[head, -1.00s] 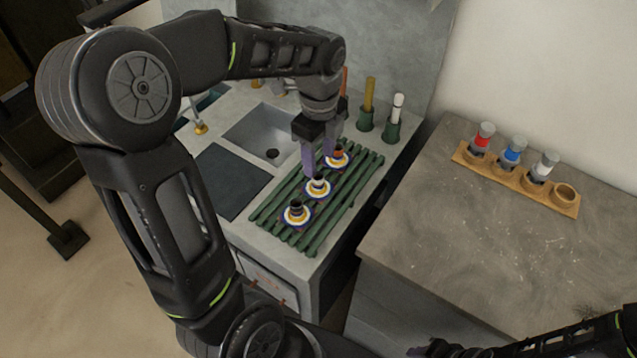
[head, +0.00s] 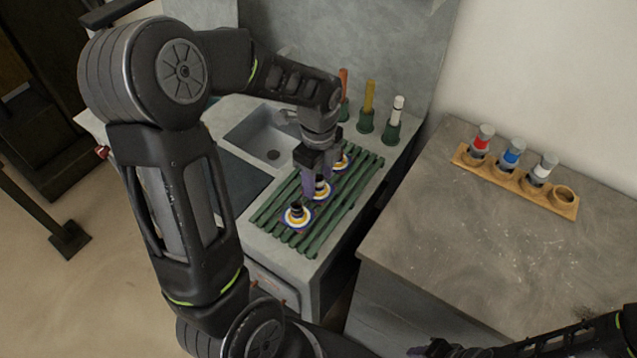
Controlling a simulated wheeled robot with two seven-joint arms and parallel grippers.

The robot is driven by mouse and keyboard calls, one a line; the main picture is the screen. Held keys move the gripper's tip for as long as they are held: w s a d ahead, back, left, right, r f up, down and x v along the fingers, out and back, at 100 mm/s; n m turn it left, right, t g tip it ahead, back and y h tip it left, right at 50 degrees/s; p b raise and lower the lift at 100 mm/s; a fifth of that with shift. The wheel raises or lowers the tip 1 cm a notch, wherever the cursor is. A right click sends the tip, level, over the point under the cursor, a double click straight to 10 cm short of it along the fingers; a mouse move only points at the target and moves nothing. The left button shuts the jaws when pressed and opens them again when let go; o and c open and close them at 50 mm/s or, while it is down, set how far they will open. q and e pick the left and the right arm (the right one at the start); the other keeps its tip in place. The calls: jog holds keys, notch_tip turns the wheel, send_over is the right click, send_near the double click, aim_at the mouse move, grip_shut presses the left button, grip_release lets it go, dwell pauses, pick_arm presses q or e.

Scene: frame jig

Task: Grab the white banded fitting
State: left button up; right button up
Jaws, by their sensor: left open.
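My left gripper (head: 318,183) is open, pointing down over the green slatted rack (head: 338,215). Its fingers are at the middle of three small fittings on round blue-rimmed discs. This middle fitting (head: 320,190) looks white with dark parts, and the fingers partly hide it. I cannot tell whether they touch it. A dark fitting (head: 296,212) stands nearer the front. The rear fitting's disc (head: 345,162) is partly behind the gripper. A grey cylinder with a white band (head: 544,168) stands in the wooden holder at right. My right gripper (head: 432,348) is low at the bottom edge, barely visible.
The wooden holder (head: 566,207) also has red-banded (head: 482,140) and blue-banded (head: 512,152) cylinders and one empty ring. Green stands with red, yellow and white rods are behind the rack. A sink (head: 262,140) lies to the left. The right worktop (head: 450,230) is mostly clear.

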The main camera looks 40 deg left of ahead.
pick_arm(q)
jog(key=shift+f, duration=0.55)
jog(key=shift+c, duration=0.4)
grip_shut()
dwell(0.3)
